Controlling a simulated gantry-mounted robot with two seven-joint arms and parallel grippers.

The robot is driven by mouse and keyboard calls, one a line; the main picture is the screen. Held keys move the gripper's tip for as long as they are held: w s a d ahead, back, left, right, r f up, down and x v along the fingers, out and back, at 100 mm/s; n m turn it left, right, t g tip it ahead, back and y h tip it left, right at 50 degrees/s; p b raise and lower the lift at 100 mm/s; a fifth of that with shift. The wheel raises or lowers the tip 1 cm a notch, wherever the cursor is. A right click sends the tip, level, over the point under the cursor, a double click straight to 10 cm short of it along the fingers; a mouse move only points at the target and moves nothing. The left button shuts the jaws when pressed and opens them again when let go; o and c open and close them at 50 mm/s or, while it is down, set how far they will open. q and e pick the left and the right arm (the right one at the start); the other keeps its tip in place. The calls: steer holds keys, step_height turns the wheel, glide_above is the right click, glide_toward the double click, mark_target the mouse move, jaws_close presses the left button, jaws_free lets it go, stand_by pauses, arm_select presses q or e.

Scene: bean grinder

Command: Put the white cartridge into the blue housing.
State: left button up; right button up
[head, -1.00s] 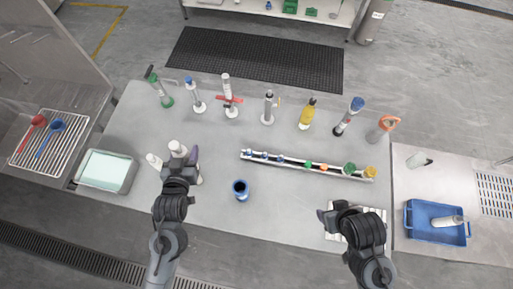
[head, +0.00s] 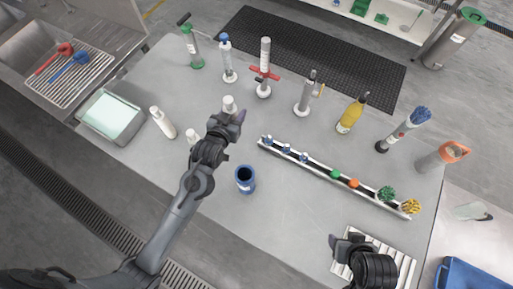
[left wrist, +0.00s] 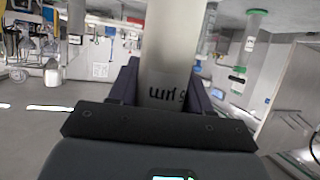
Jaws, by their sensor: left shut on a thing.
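The blue housing (head: 245,181) stands upright on the table with its dark round opening facing up. My left gripper (head: 229,119) is shut on a white cartridge (head: 229,102), up and left of the housing and apart from it. In the left wrist view the held cartridge (left wrist: 174,45) is a pale cylinder with dark lettering, upright between the fingers (left wrist: 168,88). Another white cartridge-like bottle (head: 162,122) stands at the left, and a second one (head: 193,136) is partly hidden by my left arm. My right gripper (head: 340,243) is at the lower right, empty as far as visible; its jaw opening is unclear.
A long rail (head: 312,168) with several small coloured brushes and caps lies right of the housing. Several bottles and tools, including a yellow bottle (head: 351,115), line the back. A tray (head: 112,113) is at the left. Table between housing and right gripper is clear.

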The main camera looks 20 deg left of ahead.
arm_select(q)
step_height(320, 180, down, 12)
steer(key=w+b, duration=0.3)
steer(key=b, duration=0.2)
steer(key=shift+d+f, duration=0.15)
arm_select(e)
step_height(320, 180, down, 7)
arm_select(q)
steer(key=shift+f+b, duration=0.1)
steer(key=shift+b, duration=0.2)
arm_select(e)
steer(key=shift+d, duration=0.1)
arm_select(q)
steer(key=o, duration=1.1)
arm_select(e)
steer(key=shift+f, duration=0.1)
